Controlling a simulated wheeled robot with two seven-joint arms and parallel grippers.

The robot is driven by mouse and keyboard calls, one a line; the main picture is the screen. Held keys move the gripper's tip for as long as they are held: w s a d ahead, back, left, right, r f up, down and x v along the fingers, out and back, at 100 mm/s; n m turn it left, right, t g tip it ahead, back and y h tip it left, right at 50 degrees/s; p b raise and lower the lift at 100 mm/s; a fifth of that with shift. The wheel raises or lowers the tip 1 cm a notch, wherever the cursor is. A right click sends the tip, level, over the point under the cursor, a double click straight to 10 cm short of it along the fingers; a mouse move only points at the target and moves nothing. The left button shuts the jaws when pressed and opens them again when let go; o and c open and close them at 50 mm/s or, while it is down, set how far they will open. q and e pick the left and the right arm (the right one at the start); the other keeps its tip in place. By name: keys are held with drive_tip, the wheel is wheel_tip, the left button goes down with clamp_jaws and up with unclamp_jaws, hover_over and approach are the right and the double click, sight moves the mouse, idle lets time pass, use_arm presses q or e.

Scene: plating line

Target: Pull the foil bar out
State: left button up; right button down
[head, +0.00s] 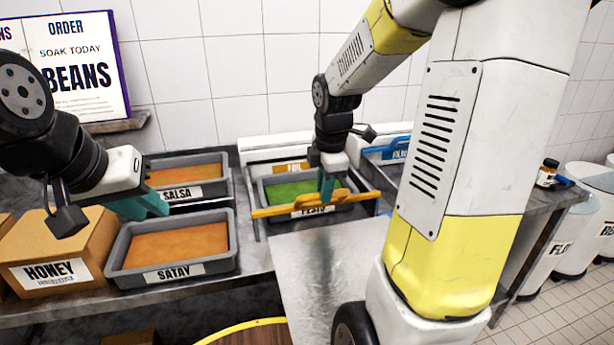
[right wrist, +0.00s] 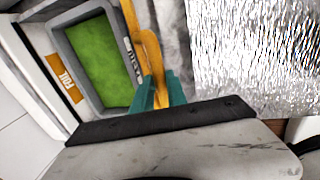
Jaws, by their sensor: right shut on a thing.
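The yellow-orange foil bar (head: 272,211) lies across the front of the white unit with the orange foil label (head: 292,167). In the right wrist view the bar (right wrist: 129,18) runs along the labelled edge of the pesto tray, and the foil label (right wrist: 66,85) shows at the left. My right gripper (head: 326,190) is shut on the raised grip of the bar, near its middle. Its teal fingers also show in the right wrist view (right wrist: 160,98). My left gripper (head: 148,206) hangs above the satay and salsa trays, away from the bar; its finger gap is unclear.
The pesto tray (head: 357,206) sits just behind the bar. A shiny silver surface (head: 320,265) lies in front. Satay (head: 230,258) and salsa (head: 226,192) trays and a honey box (head: 20,250) stand left. A blue bar (head: 377,151) is at the back right.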

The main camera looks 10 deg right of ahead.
drive_tip(key=shift+s, duration=0.2)
drive_tip(key=c, duration=1.3)
unclamp_jaws()
drive_tip(key=shift+s, duration=0.1)
drive_tip(key=shift+r, duration=0.1)
drive_tip(key=shift+r, duration=0.3)
drive_tip(key=r, duration=0.3)
drive_tip(key=s+r, duration=0.1)
drive_tip(key=r, duration=0.3)
drive_tip(key=shift+s, duration=0.2)
drive_tip(key=s+a+r+m+t, duration=0.1)
drive_tip(key=s+m, duration=0.3)
drive_tip(key=m, duration=0.2)
drive_tip(key=s+a+r+m+t+y, duration=0.1)
drive_tip(key=s+a+m, duration=0.1)
drive_tip(key=s+m, duration=0.2)
drive_tip(key=s+a+r+m+t+y, duration=0.1)
drive_tip(key=s+a+m+t, duration=0.1)
drive_tip(key=s+m, duration=0.3)
drive_tip(key=shift+s+r+m, duration=0.1)
drive_tip(key=shift+r+m, duration=0.15)
drive_tip(key=shift+m, duration=1.15)
